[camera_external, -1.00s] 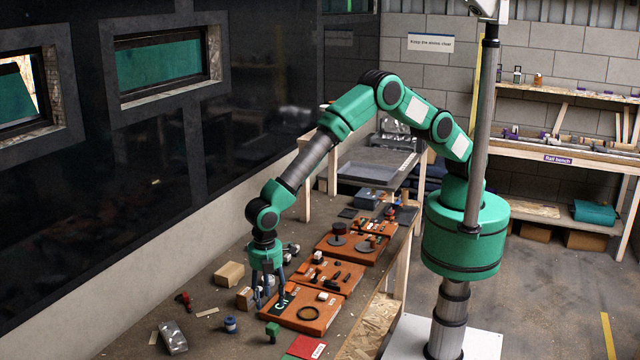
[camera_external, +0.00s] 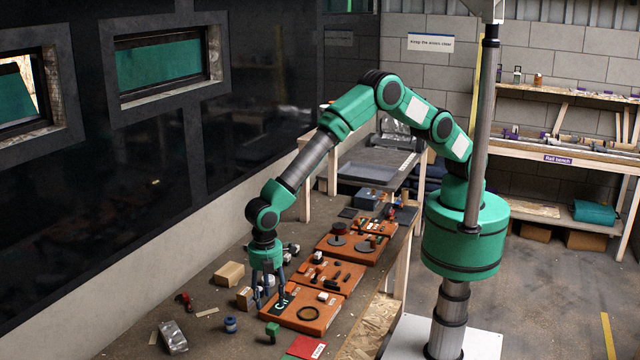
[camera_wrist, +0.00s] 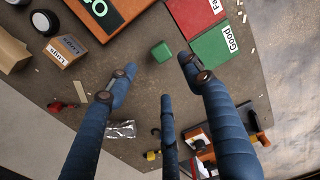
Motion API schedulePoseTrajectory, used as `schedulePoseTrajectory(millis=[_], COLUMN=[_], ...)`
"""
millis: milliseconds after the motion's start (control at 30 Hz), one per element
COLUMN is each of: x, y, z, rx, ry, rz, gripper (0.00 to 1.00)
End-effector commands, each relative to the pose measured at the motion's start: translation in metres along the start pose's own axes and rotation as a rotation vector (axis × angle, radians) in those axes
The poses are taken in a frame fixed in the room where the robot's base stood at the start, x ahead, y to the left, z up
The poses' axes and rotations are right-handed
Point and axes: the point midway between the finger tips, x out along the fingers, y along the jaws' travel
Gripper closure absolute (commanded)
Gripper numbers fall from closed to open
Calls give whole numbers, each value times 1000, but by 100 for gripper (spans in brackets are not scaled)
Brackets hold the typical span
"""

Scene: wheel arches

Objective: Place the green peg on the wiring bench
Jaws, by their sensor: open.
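The green peg (camera_external: 272,330) stands on the brown work table near its front end, just in front of an orange board. It also shows in the wrist view (camera_wrist: 161,51), past the fingertips and between them. My gripper (camera_external: 268,300) has three blue fingers, spread open and empty, low by the left edge of the orange board. In the wrist view my gripper (camera_wrist: 157,72) is not touching the peg. No label reading wiring bench can be read; a far bench (camera_external: 560,147) at the right has a sign that looks like "Rail bench".
Near the peg are a red mat (camera_external: 306,347), a green mat marked "Good" (camera_wrist: 221,45), cardboard boxes (camera_external: 230,274), a blue spool (camera_external: 231,324) and a crumpled silver packet (camera_external: 172,337). Orange boards (camera_external: 325,312) with parts line the table. A dark wall runs along the left.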

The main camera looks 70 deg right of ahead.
Motion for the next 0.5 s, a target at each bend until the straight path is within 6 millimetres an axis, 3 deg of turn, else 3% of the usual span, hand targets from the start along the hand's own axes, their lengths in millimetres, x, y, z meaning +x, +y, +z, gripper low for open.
schedulePoseTrajectory(millis=[267,500], x=[-24,-86], y=[12,41], z=[17,69], rx=[39,150], ry=[10,37], rz=[8,30], gripper=[49,49])
